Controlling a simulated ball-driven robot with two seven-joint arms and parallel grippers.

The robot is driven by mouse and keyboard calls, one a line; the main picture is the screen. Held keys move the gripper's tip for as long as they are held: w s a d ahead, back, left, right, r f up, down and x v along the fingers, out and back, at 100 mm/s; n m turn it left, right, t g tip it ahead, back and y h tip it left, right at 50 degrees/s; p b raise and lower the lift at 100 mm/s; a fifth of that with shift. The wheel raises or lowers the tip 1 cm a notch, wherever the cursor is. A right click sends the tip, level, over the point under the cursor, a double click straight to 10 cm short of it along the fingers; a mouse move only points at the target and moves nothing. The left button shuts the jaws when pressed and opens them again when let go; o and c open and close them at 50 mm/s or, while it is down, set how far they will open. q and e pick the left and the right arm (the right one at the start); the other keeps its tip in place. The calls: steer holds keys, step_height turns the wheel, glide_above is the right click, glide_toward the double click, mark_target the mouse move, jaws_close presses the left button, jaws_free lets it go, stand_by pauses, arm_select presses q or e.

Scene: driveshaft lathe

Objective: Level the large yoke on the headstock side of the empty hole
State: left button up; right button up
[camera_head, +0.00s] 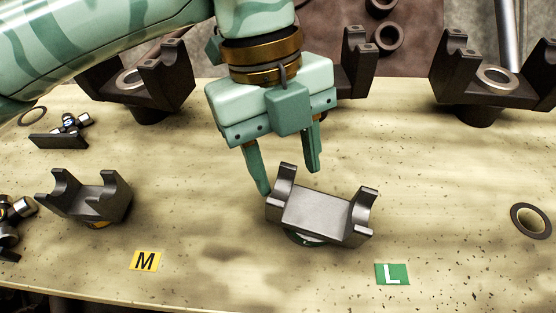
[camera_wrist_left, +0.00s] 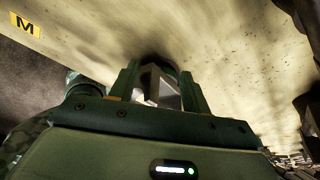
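A large grey yoke (camera_head: 318,212) with two upright ears and a green ring under it stands near the green L label (camera_head: 392,274). It looks tilted, its left side higher than its right in the head view. My left gripper (camera_head: 290,181) is open above its left ear, fingers pointing down and spread apart on either side of it. In the left wrist view, part of the yoke (camera_wrist_left: 160,86) shows between the fingers, with gaps visible; contact cannot be told. No empty hole is clearly visible. My right gripper is out of view.
A smaller yoke (camera_head: 90,198) stands at left near the yellow M label (camera_head: 145,261). Dark yokes (camera_head: 150,84) (camera_head: 490,82) stand along the back. A loose ring (camera_head: 531,220) lies at right. The speckled table is clear between the large yoke and that ring.

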arm_select(q)
steer(key=shift+s+d+f, duration=0.1)
steer(key=shift+s+d, duration=0.05)
steer(key=p+v, duration=0.4)
steer(key=v, duration=1.2)
steer(key=shift+a+r, duration=0.25)
